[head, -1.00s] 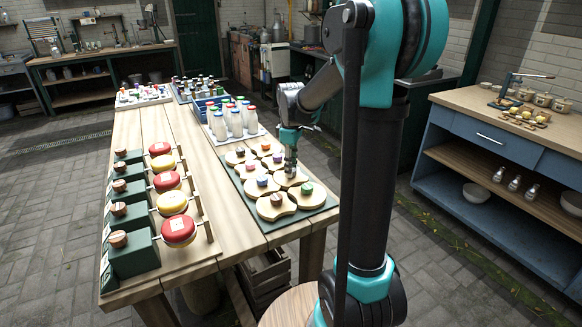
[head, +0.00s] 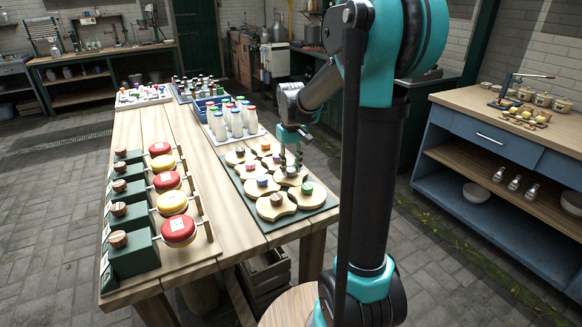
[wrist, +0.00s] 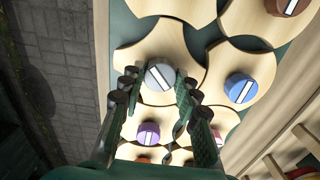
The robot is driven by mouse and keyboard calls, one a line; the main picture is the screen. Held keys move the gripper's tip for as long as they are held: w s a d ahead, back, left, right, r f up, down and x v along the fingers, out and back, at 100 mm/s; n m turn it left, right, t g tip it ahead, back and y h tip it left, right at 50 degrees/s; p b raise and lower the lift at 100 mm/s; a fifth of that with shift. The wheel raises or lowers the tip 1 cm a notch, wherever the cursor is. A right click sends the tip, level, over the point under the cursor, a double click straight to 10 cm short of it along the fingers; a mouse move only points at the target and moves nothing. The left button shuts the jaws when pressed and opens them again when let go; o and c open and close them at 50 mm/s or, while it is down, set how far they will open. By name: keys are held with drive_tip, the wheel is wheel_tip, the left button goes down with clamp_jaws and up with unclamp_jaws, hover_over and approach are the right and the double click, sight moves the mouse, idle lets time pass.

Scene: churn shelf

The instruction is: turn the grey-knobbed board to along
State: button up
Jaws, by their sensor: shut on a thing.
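The grey-knobbed board (wrist: 132,57) is a pale wooden piece with curved edges on a green base, near the top middle of the wrist view. Its round grey knob (wrist: 160,74) has a white stripe that runs diagonally there. My gripper (wrist: 157,82) has one finger on each side of this knob and is shut on it. In the head view my gripper (head: 291,160) points down over the right part of the group of boards. The grey knob is hard to make out there between the fingers.
Similar boards surround it closely, with a blue knob (wrist: 241,88), a purple knob (wrist: 148,133) and a green knob (head: 307,188) among them. White bottles (head: 228,120) stand behind.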

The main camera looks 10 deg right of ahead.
sight(291, 169)
drive_tip(key=m, duration=0.4)
drive_tip(key=shift+m, duration=2.2)
drive_tip(key=o, duration=1.2)
drive_tip(key=shift+c, duration=0.2)
drive_tip(key=shift+r, duration=0.1)
wheel_tip(291, 169, up, 12)
